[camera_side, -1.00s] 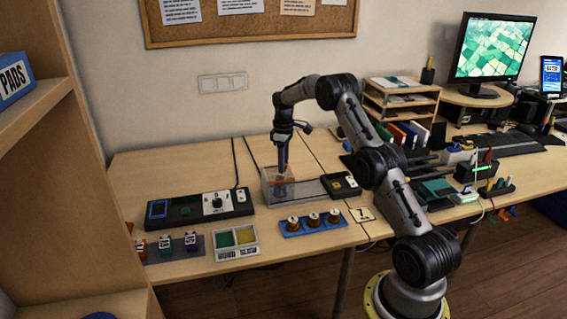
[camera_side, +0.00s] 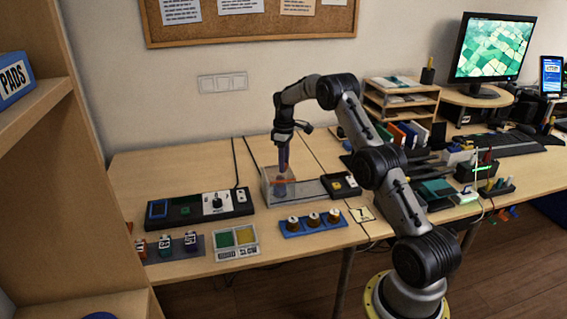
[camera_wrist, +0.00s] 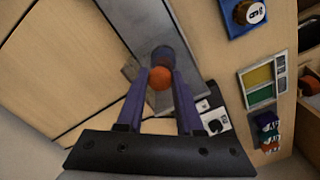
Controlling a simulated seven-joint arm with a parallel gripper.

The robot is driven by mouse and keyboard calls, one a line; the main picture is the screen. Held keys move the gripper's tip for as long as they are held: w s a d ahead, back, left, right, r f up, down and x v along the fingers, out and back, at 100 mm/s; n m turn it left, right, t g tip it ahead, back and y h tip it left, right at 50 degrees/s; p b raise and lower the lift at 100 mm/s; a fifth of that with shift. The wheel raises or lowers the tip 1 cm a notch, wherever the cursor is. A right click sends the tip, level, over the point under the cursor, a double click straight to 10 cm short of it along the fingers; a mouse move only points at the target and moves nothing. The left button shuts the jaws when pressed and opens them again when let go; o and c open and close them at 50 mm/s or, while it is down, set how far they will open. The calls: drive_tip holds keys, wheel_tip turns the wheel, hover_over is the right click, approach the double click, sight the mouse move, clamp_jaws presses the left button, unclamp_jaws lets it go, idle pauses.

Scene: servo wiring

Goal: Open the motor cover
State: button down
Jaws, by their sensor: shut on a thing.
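A clear-walled box with a grey base (camera_side: 305,189), which looks like the motor housing, stands on the table in the side view. My gripper (camera_side: 284,168) points straight down into it from above. In the wrist view its two purple fingers (camera_wrist: 160,80) are closed in on either side of a round orange piece (camera_wrist: 160,77). A dark blue cylinder (camera_wrist: 163,56) is just beyond the orange piece; it also shows inside the box in the side view (camera_side: 281,189). I cannot tell which part is the cover, or whether it is raised.
A black control panel with a dial (camera_side: 198,208) lies left of the box. A blue tray with brown spools (camera_side: 312,223) and a tray with green and yellow sections (camera_side: 236,243) are in front. A black switch unit (camera_side: 341,186) adjoins the box on the right.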

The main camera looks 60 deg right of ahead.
drive_tip(key=s+d, duration=0.8)
drive_tip(key=shift+r, duration=0.1)
drive_tip(key=c, duration=0.5)
unclamp_jaws()
drive_tip(key=shift+c, duration=0.2)
wheel_tip(320, 180, up, 14)
